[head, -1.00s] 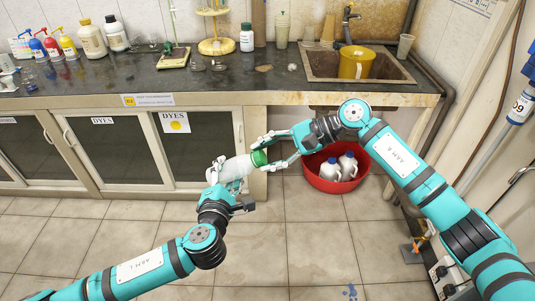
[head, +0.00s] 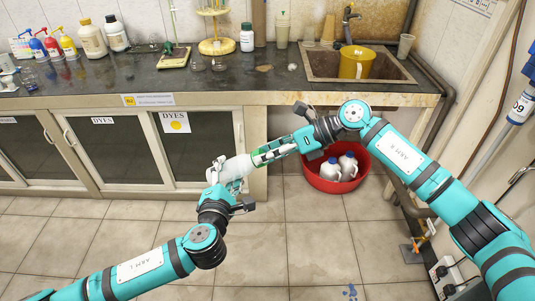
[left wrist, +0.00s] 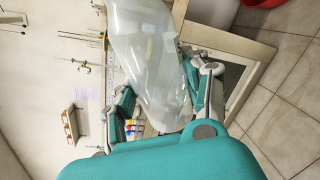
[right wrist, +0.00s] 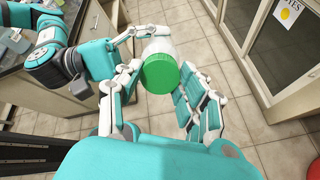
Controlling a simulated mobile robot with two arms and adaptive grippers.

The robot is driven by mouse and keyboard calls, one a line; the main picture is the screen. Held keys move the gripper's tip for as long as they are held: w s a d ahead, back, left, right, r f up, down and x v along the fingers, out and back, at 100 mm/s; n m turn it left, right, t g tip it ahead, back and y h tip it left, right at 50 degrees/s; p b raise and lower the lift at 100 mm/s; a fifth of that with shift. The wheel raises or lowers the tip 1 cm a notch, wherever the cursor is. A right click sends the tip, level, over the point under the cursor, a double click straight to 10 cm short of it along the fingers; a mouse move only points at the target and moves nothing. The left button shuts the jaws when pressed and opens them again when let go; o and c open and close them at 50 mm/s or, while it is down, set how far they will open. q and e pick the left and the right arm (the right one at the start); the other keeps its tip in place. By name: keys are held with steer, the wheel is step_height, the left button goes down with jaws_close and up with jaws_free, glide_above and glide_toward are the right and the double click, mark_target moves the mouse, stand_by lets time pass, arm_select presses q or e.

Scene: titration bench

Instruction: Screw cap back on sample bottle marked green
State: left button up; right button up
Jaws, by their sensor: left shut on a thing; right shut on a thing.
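The white translucent sample bottle (head: 238,168) is held tilted in the air in front of the bench by my left gripper (head: 221,177), which is shut around it. In the left wrist view the bottle (left wrist: 150,60) lies between both fingers. My right gripper (head: 268,155) is shut on the green cap at the bottle's upper right end. In the right wrist view the green cap (right wrist: 158,74) sits between the fingers, in line with the white bottle behind it. Whether the threads are engaged is hidden.
A red tub (head: 337,184) with jugs stands on the floor below.

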steer(key=o, duration=1.1)
steer(key=n, duration=1.3)
steer(key=shift+n, duration=0.4)
steer(key=n, duration=0.3)
